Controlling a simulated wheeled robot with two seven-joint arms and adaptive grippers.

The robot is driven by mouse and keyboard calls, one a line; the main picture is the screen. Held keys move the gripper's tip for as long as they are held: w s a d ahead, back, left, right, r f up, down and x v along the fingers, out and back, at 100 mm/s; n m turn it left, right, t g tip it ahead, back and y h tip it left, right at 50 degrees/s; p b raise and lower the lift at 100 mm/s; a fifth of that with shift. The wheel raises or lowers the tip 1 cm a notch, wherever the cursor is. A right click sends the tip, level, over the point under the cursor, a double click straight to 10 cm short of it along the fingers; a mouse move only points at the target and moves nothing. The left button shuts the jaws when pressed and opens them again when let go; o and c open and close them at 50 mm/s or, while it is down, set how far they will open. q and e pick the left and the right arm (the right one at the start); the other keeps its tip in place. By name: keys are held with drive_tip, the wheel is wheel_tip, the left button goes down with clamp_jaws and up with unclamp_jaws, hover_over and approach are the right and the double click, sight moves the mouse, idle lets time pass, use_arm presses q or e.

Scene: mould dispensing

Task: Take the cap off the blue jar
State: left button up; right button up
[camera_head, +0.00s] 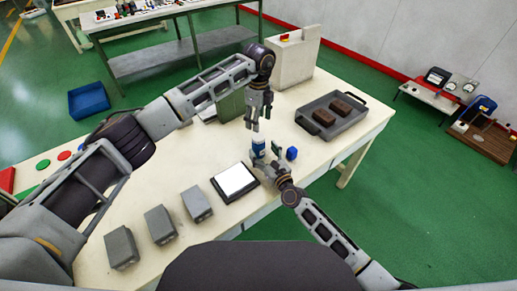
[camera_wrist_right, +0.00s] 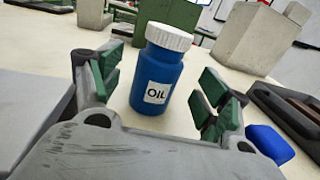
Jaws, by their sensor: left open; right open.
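The blue jar (camera_wrist_right: 158,80) stands upright on the table, with an "OIL" label and a white ribbed cap (camera_wrist_right: 169,36) on top. In the head view the blue jar (camera_head: 258,148) is small and its cap (camera_head: 258,138) lies below my left gripper. My left gripper (camera_head: 255,127) is open and points down just above the cap; whether it touches is too small to tell. My right gripper (camera_head: 266,158) is open at the jar. In the right wrist view the green-padded fingers of my right gripper (camera_wrist_right: 160,90) stand on either side of the jar, apart from it.
A blue object (camera_head: 292,153) lies right of the jar, close to my right gripper. A black device with a white top (camera_head: 235,181) is at left. Several grey blocks (camera_head: 160,222) line the front edge. A grey tray (camera_head: 345,127) with brown blocks stands at right.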

sight(262, 149)
drive_tip(key=shift+x, duration=2)
